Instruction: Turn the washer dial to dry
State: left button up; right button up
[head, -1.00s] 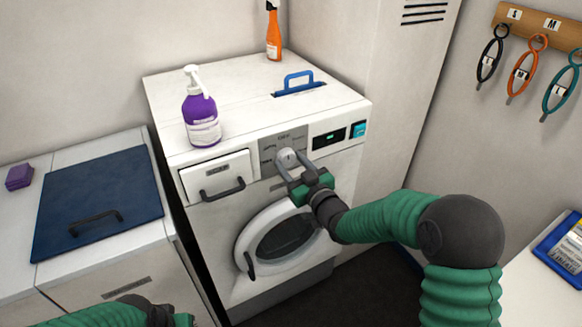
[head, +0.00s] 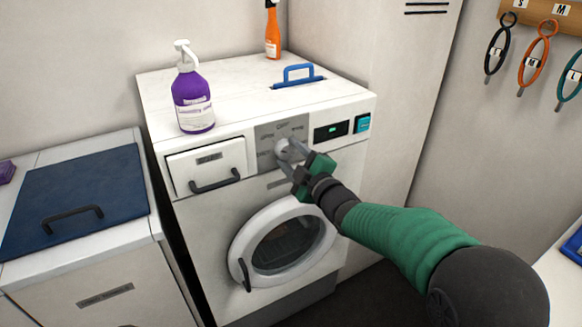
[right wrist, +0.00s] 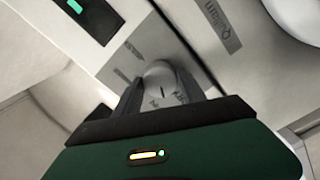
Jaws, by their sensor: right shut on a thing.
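The white washer (head: 200,242) stands in the middle of the head view with its round door (head: 285,240) closed. Its round dial (head: 283,150) sits on a grey panel (head: 265,134) with printed labels, too small to read in the head view. My right gripper (head: 287,159) is shut on the dial, a finger on each side. The right wrist view shows the dial (right wrist: 160,76) between the two fingers, with a short dark mark on its face. Nearby labels look tilted and partly hidden. My left gripper is out of view.
A purple pump bottle (head: 194,100), a blue handle (head: 299,76) and an orange spray bottle (head: 272,30) are on the washer's top. A detergent drawer (head: 207,165) is left of the dial; a green-lit display (head: 331,130) and teal button (head: 362,123) are right.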

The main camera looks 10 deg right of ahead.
jog(key=n+b, duration=0.3)
jog(key=shift+f+n+b, duration=0.3)
jog(key=shift+f, duration=0.1)
jog(key=shift+r+n+b, duration=0.1)
jog(key=shift+n+b, duration=1.1)
jog(key=shift+a, duration=0.1)
jog(key=o, duration=1.1)
jog(key=shift+s, duration=0.1)
jog(key=shift+o, duration=1.3)
jog(key=shift+r, duration=0.15)
jog(key=p+v, duration=0.1)
jog(key=v, duration=1.5)
jog(key=shift+s+p, duration=0.35)
